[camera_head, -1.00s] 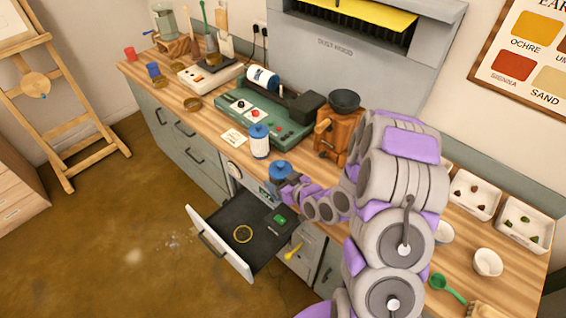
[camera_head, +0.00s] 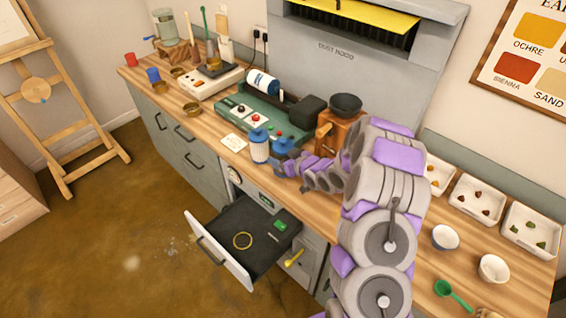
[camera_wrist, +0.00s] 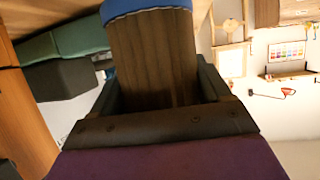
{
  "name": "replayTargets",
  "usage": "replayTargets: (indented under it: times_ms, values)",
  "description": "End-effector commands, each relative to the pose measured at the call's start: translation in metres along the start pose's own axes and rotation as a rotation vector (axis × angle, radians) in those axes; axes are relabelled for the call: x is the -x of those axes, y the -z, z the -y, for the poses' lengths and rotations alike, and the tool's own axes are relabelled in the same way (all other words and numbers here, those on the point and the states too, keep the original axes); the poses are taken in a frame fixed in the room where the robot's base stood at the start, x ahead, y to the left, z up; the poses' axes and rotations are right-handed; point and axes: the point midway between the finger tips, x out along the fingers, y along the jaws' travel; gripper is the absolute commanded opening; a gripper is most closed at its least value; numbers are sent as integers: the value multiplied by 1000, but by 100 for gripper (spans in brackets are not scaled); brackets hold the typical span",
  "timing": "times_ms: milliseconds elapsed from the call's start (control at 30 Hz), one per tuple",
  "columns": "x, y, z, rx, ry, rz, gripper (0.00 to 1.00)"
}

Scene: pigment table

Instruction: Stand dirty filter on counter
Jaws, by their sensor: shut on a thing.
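The dirty filter (camera_wrist: 155,60) is a brown pleated cylinder with a blue cap, filling the middle of the wrist view. My gripper (camera_wrist: 160,95) is shut around its sides. In the head view, the dirty filter's blue cap (camera_head: 283,146) shows at the end of my arm, near the counter's (camera_head: 325,205) front edge. My gripper (camera_head: 287,160) hides most of its body there. Whether its base touches the counter cannot be told. A clean-looking white filter with blue caps (camera_head: 259,150) stands upright just left of it.
A green machine (camera_head: 255,116) with a blue-and-white cylinder (camera_head: 262,84) lies behind. A wooden grinder (camera_head: 338,130) stands close to the right of my gripper. An open drawer (camera_head: 222,262) juts out below. White trays (camera_head: 478,200) and bowls (camera_head: 445,237) stand at the right.

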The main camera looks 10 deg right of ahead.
Motion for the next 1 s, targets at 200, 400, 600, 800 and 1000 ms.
replayTargets:
  times_ms: [200,400,600,800,1000]
  values:
    - [-10,-10,-4,1,0,-2,40]
    - [-18,-32,-5,1,0,-1,40]
    - [-17,-30,-5,2,0,-2,40]
    - [-18,-31,-5,1,0,-2,88]
    - [-18,-31,-5,1,0,-2,100]
